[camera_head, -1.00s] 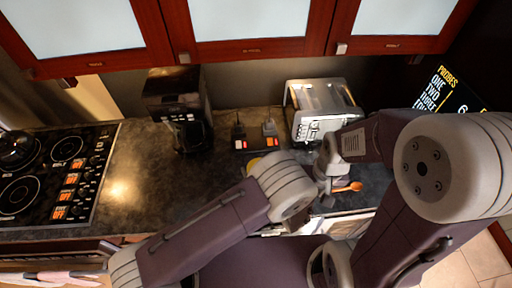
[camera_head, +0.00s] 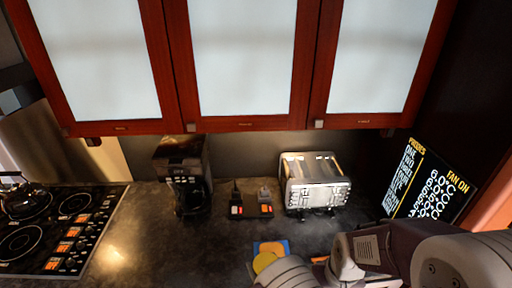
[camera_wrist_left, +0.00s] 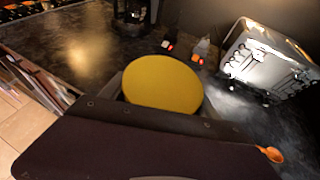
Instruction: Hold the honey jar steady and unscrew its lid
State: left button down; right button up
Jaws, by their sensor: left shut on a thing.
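The honey jar shows as its round yellow lid (camera_wrist_left: 163,84) in the left wrist view; the jar's body is hidden below it. In the head view the yellow lid (camera_head: 265,263) is partly covered by my left arm. My left gripper (camera_wrist_left: 163,108) is shut on the honey jar, with grey finger parts just showing on both sides of the lid. In the head view my left fingers are hidden. My right wrist (camera_head: 350,255) is at the right of the lid; its fingers cannot be made out.
A toaster (camera_head: 315,184) stands behind to the right, a coffee maker (camera_head: 183,175) to the left. Small red-lit items (camera_head: 251,209) stand between them. An orange spoon (camera_wrist_left: 270,154) lies at right. A blue-and-orange item (camera_head: 272,246) is beside the lid. Cabinets (camera_head: 245,125) hang above.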

pick_arm(q)
jog(key=s+a+f+n+g+y+b, duration=0.2)
jog(key=a+f+b, duration=0.3)
jog(key=a, duration=0.5)
jog(key=s+a+f+n+g+y+b, duration=0.2)
jog(key=a+f+b, duration=0.3)
jog(key=a+b, duration=0.3)
jog(key=a+n+y, duration=0.1)
jog(key=a, duration=0.2)
jog(key=shift+f+n+y, duration=0.2)
jog(key=shift+n+y, duration=0.1)
jog(key=shift+n, duration=0.1)
jog(key=shift+r, duration=0.1)
